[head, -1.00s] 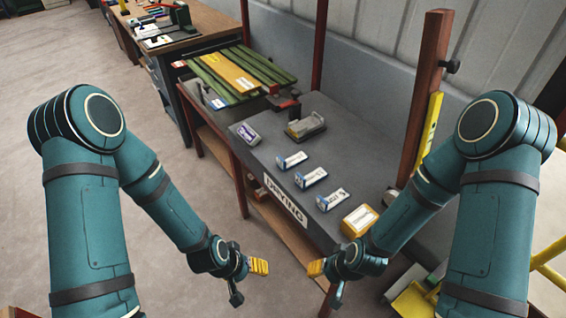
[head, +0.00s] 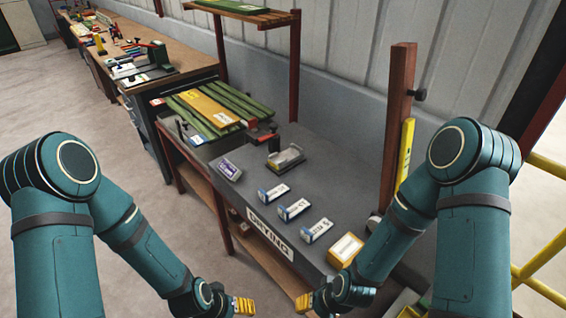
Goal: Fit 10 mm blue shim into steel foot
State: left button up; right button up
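Several small blue-sided blocks with white labelled tops lie in a slanting row on the dark grey table: the far one (head: 272,192), the middle one (head: 293,209) and the near one (head: 316,230). Their print is too small to tell which is 10 mm. A grey metal piece (head: 286,157), possibly the steel foot, sits behind the row. My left gripper (head: 243,305) and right gripper (head: 304,302) show yellow fingertips in front of the table, apart from all these things. Nothing shows in either; their finger gaps are not clear.
The table's front edge bears a DRYING sign (head: 270,233). A purple-white box (head: 229,170) and a yellow box with a white top (head: 346,250) stand on it. Green and yellow boards (head: 215,108) lie at the back left. A wooden post (head: 399,120) rises at the right.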

aim_at(286, 156)
jog(key=i+j+u, duration=0.2)
jog(key=i+j, duration=0.2)
jog(key=i+j+u, duration=0.25)
jog(key=i, duration=0.35)
jog(key=i+j+z, duration=0.25)
jog(key=z, duration=0.15)
jog(key=i+j+z, duration=0.2)
jog(key=j+z, duration=0.15)
jog(key=i+j+z, duration=0.15)
jog(key=j+z, duration=0.25)
